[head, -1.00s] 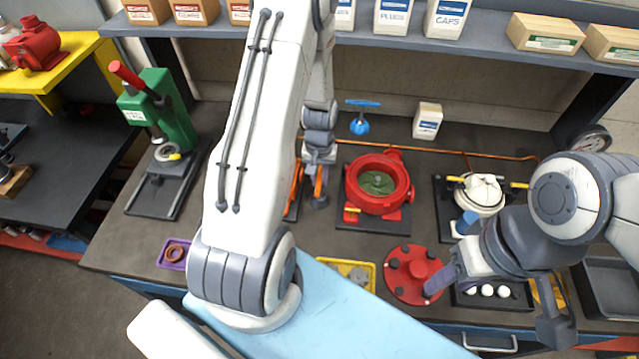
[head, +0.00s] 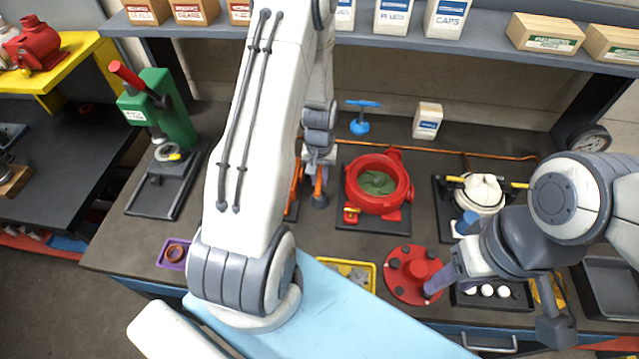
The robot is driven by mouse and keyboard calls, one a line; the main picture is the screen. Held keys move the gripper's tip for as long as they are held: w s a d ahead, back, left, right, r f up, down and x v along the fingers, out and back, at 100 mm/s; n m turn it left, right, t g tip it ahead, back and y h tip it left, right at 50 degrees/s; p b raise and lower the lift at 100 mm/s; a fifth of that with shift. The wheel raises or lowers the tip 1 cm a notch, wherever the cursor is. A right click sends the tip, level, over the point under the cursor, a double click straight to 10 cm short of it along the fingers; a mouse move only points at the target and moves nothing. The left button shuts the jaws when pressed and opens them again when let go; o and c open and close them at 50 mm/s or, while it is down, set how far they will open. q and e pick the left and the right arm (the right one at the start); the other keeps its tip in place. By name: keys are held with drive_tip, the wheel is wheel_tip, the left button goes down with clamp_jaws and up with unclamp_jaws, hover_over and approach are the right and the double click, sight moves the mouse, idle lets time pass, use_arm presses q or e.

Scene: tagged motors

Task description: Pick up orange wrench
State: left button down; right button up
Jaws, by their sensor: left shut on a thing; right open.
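My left gripper (head: 319,193) points down over the bench, left of the red motor housing. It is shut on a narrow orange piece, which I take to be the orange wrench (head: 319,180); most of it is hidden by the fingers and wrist. More orange (head: 296,188) shows just left of the gripper on a dark holder, partly covered by my arm; I cannot tell if it is the same piece. My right gripper (head: 495,310) is open at the front right, its fingers wide apart above a black tray of white balls, near the red disc.
The red housing (head: 351,190) with a green inside stands on a black base. The red disc (head: 412,292) lies in front of it. A white motor (head: 482,203) stands to the right. A green press (head: 172,112) is at the left. The shelf (head: 460,50) with boxes overhangs the back.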

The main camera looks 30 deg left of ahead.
use_arm(q)
drive_tip(key=shift+r, duration=0.15)
drive_tip(key=shift+r+b, duration=0.6)
drive_tip(key=shift+r, duration=0.3)
drive_tip(key=shift+w+d+r+b, duration=0.1)
drive_tip(key=shift+d+r+b, duration=0.15)
drive_tip(key=shift+r, duration=0.3)
drive_tip(key=shift+d+r+b, duration=0.1)
drive_tip(key=shift+r+b, duration=0.25)
drive_tip(key=shift+r, duration=0.2)
drive_tip(key=d+r+b, duration=0.3)
drive_tip(key=d+r, duration=0.3)
drive_tip(key=d, duration=0.5)
drive_tip(key=shift+w+r, duration=0.35)
drive_tip(key=shift+r, duration=0.05)
drive_tip(key=shift+s, duration=0.1)
